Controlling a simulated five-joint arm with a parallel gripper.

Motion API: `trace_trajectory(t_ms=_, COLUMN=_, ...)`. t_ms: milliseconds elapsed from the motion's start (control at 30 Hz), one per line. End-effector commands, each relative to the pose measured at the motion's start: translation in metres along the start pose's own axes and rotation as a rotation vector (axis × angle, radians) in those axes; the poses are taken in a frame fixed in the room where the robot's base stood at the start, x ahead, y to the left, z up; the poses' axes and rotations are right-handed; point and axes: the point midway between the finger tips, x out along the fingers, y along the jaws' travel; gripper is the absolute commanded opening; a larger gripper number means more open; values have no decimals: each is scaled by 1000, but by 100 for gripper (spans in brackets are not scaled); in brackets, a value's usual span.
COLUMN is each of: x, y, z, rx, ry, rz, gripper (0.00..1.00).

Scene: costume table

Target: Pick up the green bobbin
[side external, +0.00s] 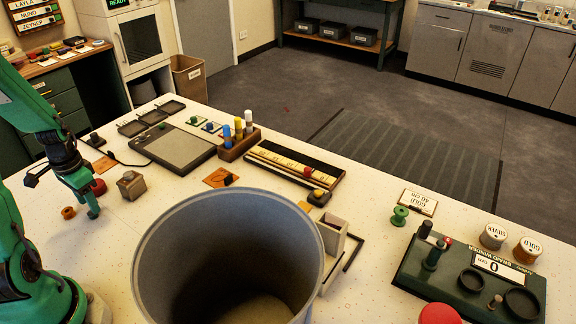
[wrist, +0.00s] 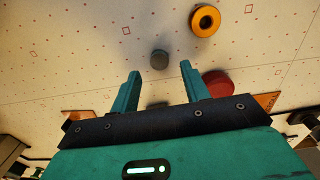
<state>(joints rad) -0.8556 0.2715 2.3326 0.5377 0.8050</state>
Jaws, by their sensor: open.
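The green bobbin (side external: 400,216) stands upright on the right part of the table in the side external view, beside a small "GOLD 40 cm" card (side external: 418,202). It is not visible in the wrist view. My gripper (side external: 90,207) is at the far left of the table, well apart from the bobbin and pointing down. In the wrist view my gripper (wrist: 160,68) is open, its two teal fingers apart with nothing held between them.
A large grey bin (side external: 163,255) rises between my gripper and the bobbin. A dark green winder board (side external: 412,270) sits just right of the bobbin.

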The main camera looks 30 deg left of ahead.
Motion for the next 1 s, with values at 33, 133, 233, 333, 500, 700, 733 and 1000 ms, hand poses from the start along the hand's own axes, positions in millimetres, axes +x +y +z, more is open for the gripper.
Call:
trace_trajectory(t_ms=33, x=6, y=1, z=0, rx=0, ry=-2, rz=3, gripper=46)
trace_trajectory(t_ms=133, x=16, y=1, z=0, rx=0, ry=-2, rz=2, gripper=46)
trace_trajectory(t_ms=233, x=23, y=0, z=0, rx=0, ry=-1, rz=1, gripper=46)
trace_trajectory(t_ms=333, x=27, y=0, z=0, rx=0, ry=-1, rz=1, gripper=46)
trace_trajectory(t_ms=500, x=28, y=0, z=0, rx=0, ry=0, rz=0, gripper=46)
trace_trajectory(t_ms=700, x=28, y=0, z=0, rx=0, ry=0, rz=0, gripper=46)
trace_trajectory(t_ms=733, x=28, y=0, z=0, rx=0, ry=0, rz=0, gripper=46)
trace_trajectory(t_ms=1000, x=28, y=0, z=0, rx=0, ry=0, rz=0, gripper=22)
